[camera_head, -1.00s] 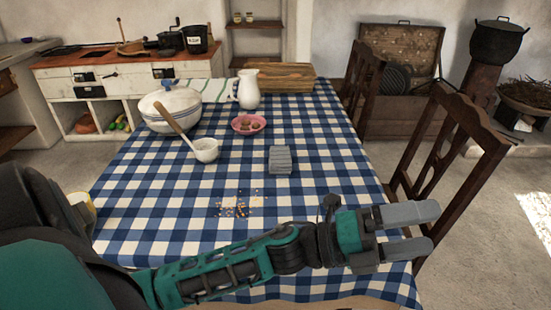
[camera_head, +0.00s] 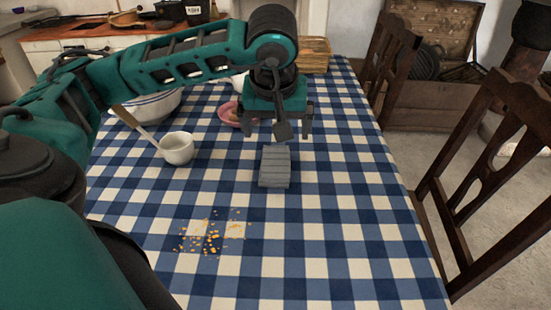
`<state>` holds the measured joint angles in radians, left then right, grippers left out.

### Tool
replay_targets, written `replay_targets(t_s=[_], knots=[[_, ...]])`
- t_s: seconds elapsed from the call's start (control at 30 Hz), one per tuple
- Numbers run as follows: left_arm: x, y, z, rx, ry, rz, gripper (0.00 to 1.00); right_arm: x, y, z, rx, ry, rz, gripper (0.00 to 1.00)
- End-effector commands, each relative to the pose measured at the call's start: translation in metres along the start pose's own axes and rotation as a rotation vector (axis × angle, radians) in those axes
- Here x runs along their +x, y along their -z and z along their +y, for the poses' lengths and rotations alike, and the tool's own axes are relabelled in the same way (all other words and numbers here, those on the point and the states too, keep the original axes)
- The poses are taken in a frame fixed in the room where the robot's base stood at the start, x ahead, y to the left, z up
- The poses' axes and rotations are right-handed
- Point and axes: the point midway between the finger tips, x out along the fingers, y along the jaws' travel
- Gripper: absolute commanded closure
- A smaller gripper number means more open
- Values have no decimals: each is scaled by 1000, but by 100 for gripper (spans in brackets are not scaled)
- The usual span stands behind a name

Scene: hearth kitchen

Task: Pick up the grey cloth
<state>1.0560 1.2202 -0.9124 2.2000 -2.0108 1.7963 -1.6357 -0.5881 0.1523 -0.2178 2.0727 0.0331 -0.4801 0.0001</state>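The grey cloth (camera_head: 275,167) lies folded on the blue-and-white checked tablecloth (camera_head: 340,235), near the middle of the table. My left gripper (camera_head: 278,134) is just beyond and above the cloth's far end, pointing down. Its two fingers are spread wide apart with nothing between them. I cannot tell its exact height over the cloth, but it appears apart from it. My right gripper is not in view.
A white ladle cup (camera_head: 177,149) with a wooden handle is left of the cloth. A pink dish (camera_head: 231,114) and a white bowl (camera_head: 158,105) are partly hidden behind my arm. Orange crumbs (camera_head: 212,235) lie in front. A wooden chair (camera_head: 480,180) stands at the right.

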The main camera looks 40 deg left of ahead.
Motion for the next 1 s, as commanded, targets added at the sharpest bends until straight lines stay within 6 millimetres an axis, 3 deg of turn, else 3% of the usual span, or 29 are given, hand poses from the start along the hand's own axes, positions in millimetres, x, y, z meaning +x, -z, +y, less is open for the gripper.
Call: replay_targets(t_s=[0.3, 0.57, 0.83, 1.0], knots=[[57, 0, -3, 1, 9, 3, 0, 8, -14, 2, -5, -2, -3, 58], [78, 0, -3, 0, 6, 3, 0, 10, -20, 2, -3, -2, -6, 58], [118, -1, -6, 0, 5, 2, 0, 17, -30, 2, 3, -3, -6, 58], [126, 0, -7, 0, 5, 3, 0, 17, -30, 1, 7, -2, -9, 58]])
